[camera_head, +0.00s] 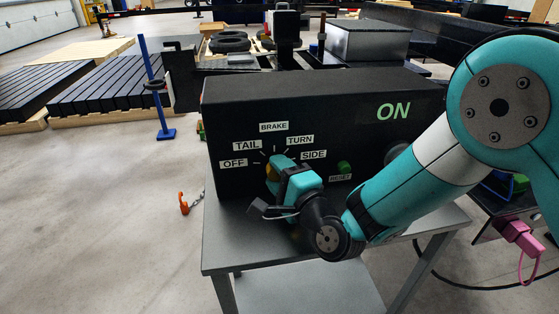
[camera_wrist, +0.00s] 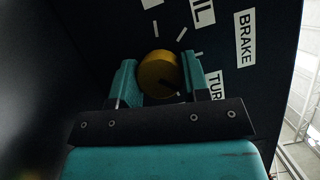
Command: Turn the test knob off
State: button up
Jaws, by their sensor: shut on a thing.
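The yellow test knob (camera_wrist: 158,74) sits on the face of a black control box (camera_head: 300,104). In the head view a small part of the knob (camera_head: 271,172) shows beside my gripper (camera_head: 277,171), which hides the rest. In the wrist view my gripper (camera_wrist: 157,82) has one teal finger on each side of the knob and is shut on it. Labels OFF (camera_head: 233,163), TAIL (camera_head: 247,146), BRAKE (camera_head: 273,127), TURN (camera_head: 300,140) and SIDE (camera_head: 313,155) fan around the knob. A dark mark shows on the knob's face; which label it points to is unclear.
A green button (camera_head: 344,168) above a RESET label (camera_head: 340,177) is right of the knob. Green ON lettering (camera_head: 393,111) shows at upper right. The box stands on a grey metal table (camera_head: 225,245). Open floor lies to the left.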

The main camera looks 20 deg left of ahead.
jog(key=n+p, duration=0.1)
jog(key=p, duration=0.1)
jog(key=r+n+h+p, duration=0.1)
jog(key=p, duration=0.2)
jog(key=shift+s+a+r+n+g+p, duration=0.1)
jog(key=shift+r+n+g+p, duration=0.1)
jog(key=shift+n+g+p, duration=0.15)
jog(key=n+h+p, duration=0.1)
jog(key=n+p, duration=0.1)
jog(key=p, duration=0.4)
jog(key=shift+n+p, duration=0.25)
jog(key=shift+p, duration=0.05)
jog(key=shift+a+f+n+g+h+p, duration=0.1)
jog(key=shift+f+n+g+h+p, duration=0.2)
jog(key=shift+n+p, duration=0.6)
jog(key=shift+f, duration=0.2)
jog(key=shift+f+n+h+b, duration=0.3)
jog(key=shift+n+h+b, duration=0.6)
jog(key=shift+n, duration=0.3)
jog(key=n+t+h+b, duration=0.1)
jog(key=n+h+b, duration=0.1)
jog(key=n+b, duration=0.2)
jog(key=shift+h+b, duration=0.3)
jog(key=shift+b, duration=0.5)
jog(key=n+t+h+b, duration=0.1)
jog(key=n+b, duration=0.1)
jog(key=shift+n, duration=0.3)
jog(key=shift+n+t+h+b, duration=0.65)
jog(key=shift+n+h+b, duration=0.4)
jog(key=shift+n, duration=0.25)
